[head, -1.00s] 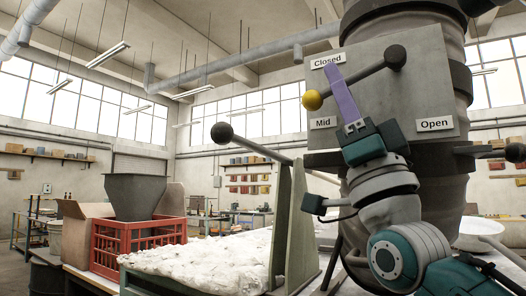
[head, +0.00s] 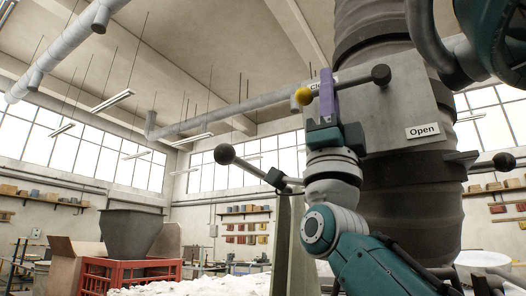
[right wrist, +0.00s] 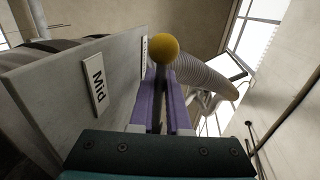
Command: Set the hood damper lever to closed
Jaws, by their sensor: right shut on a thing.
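The damper lever is a dark rod (head: 352,82) with a yellow ball (head: 305,96) at its left end and a black ball (head: 381,74) at its right end. It sits on a grey plate (head: 400,92) on the thick duct. The yellow end is beside the "Closed" label (head: 315,85), which my fingers partly hide. The "Open" label (head: 422,131) is lower right. My right gripper (head: 327,82) is shut on the rod near the yellow ball. In the right wrist view the purple fingers (right wrist: 162,85) flank the rod below the yellow ball (right wrist: 163,48); the "Mid" label (right wrist: 98,92) shows there. My left gripper is out of view.
A black-balled handle (head: 224,153) stands left of my right wrist, and another (head: 503,162) sits right of the duct. A red crate (head: 93,277) with a grey hopper (head: 132,232) is at lower left, by a white heap (head: 200,285).

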